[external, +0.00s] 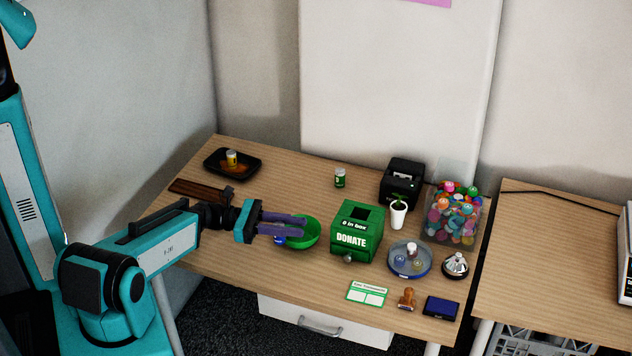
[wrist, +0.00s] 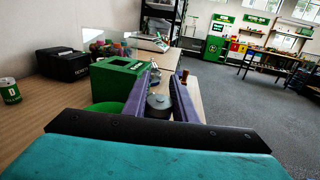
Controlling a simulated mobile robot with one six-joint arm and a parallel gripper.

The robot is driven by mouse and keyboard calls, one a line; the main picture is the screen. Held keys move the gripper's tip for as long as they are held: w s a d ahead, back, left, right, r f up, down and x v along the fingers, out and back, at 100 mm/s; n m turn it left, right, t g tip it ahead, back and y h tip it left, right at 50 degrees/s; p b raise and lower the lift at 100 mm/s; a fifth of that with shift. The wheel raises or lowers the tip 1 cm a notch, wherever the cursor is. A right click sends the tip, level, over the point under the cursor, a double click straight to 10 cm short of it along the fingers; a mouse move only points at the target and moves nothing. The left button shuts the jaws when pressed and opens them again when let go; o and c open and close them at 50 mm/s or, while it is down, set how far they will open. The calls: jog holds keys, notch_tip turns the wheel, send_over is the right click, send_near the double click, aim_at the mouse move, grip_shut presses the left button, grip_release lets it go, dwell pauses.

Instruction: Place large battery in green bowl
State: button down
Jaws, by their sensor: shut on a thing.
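My gripper (external: 303,225) is shut on the large battery (external: 279,241), whose blue lower part shows below the purple fingers in the external view. In the wrist view its grey round top (wrist: 158,103) with a small raised nub sits between the fingers (wrist: 166,72). The battery looks upright. The green bowl (external: 311,234) stands on the desk just right of the battery, partly behind the fingers. The battery is at the bowl's left side; I cannot tell whether it is over the rim or in front of it. A strip of the bowl (wrist: 103,107) shows left of the fingers in the wrist view.
A green donate box (external: 357,240) stands close right of the bowl. A green can (external: 339,178) stands behind it. A black tray (external: 212,160) holds a yellow-labelled can (external: 231,158). A clear dish (external: 408,262), bell (external: 455,265) and stamp (external: 407,298) are further right.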

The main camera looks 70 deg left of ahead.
jog(key=shift+w+a+f+b, duration=0.2)
jog(key=shift+w+b, duration=0.4)
jog(key=shift+b, duration=0.75)
jog(key=shift+w+a+f+b, duration=0.1)
jog(key=shift+w+a+b, duration=0.35)
jog(key=shift+b, duration=0.9)
jog(key=w+b, duration=0.1)
jog(key=b, duration=0.1)
jog(key=shift+b, duration=0.3)
jog(key=shift+w+a+r, duration=0.15)
jog(key=shift+w, duration=0.15)
jog(key=shift+w+a, duration=0.2)
jog(key=shift+w, duration=0.35)
jog(key=shift+w+a+f+p, duration=0.1)
jog(key=shift+w+f+p, duration=0.15)
jog(key=shift+f, duration=0.7)
jog(key=shift+w+a+f+p, duration=0.15)
jog(key=shift+f+p, duration=0.15)
jog(key=shift+f, duration=0.6)
jog(key=shift+d+f, duration=0.1)
jog(key=shift+f, duration=0.3)
jog(key=c, duration=1.4)
grip_release()
jog(key=shift+c, duration=0.2)
